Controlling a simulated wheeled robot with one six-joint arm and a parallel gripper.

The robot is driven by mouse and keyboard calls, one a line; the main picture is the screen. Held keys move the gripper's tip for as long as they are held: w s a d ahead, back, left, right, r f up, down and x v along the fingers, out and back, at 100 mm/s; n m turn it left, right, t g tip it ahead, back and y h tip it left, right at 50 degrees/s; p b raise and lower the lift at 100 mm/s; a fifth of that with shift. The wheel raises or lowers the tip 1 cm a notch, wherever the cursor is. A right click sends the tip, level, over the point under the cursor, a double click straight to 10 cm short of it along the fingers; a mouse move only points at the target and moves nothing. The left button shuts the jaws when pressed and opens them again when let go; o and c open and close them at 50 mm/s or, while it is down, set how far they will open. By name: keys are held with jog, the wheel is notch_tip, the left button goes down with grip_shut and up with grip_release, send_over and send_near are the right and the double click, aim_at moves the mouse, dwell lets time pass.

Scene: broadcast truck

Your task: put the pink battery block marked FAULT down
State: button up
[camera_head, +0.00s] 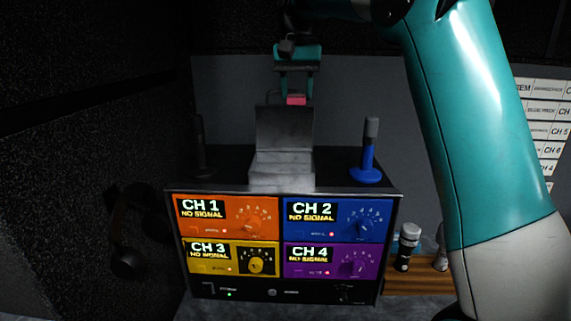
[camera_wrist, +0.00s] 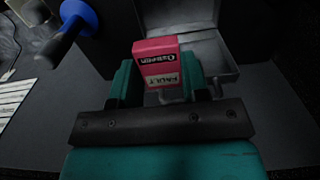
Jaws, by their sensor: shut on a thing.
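The pink battery block marked FAULT (camera_wrist: 160,64) is held between the two teal fingers of my gripper (camera_wrist: 160,85) in the wrist view. In the head view, a small pink part of the block (camera_head: 296,100) shows below my gripper (camera_head: 296,88), which hangs above and behind the raised lid of a grey case (camera_head: 284,128). The lid hides what lies directly below the block. In the wrist view the grey case (camera_wrist: 205,50) appears behind the block; whether they touch cannot be told.
The case stands on a black rack (camera_head: 225,175) with four coloured channel panels reading NO SIGNAL. A blue microphone-like object (camera_head: 369,155) stands right of the case and a dark one (camera_head: 200,150) left. Small bottles (camera_head: 408,246) stand on a wooden shelf at the right.

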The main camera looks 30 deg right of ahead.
notch_tip(320, 180, down, 17)
jog(key=p, duration=0.2)
jog(key=shift+p, duration=0.4)
jog(key=shift+f, duration=0.1)
jog(key=o, duration=0.5)
jog(key=shift+s, duration=0.1)
